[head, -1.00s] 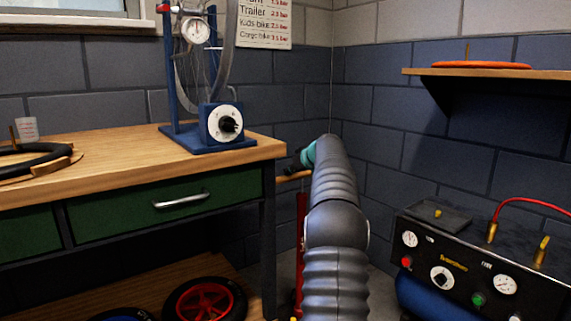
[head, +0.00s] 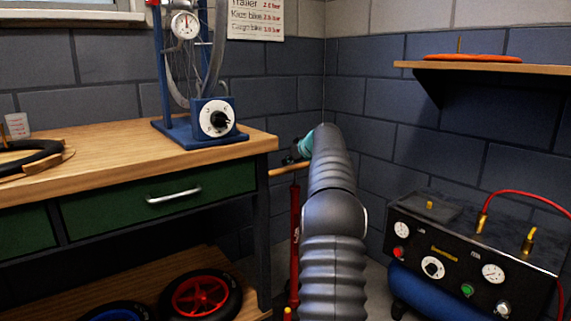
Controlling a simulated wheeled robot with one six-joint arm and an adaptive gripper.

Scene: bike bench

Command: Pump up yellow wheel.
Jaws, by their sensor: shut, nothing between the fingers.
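No yellow wheel shows in view. A red floor pump (head: 295,245) with a wooden T-handle (head: 284,171) stands on the floor between the bench and my arm. My gripper (head: 291,158) is a small dark shape beyond the teal end of my arm, close to the pump handle. It looks shut and empty, and my arm partly hides it. I cannot tell whether it touches the handle. A compressor (head: 433,251) with gauges, knobs and a red hose (head: 527,194) stands at the right. A wheel stand (head: 214,119) with a gauge and dial is on the bench.
The wooden bench (head: 100,146) with green drawers fills the left. A red-rimmed wheel (head: 200,293) and a blue-rimmed wheel (head: 115,313) lie on its lower shelf. A black tyre (head: 30,160) lies on top. A wall shelf (head: 550,69) holds an orange disc (head: 472,58).

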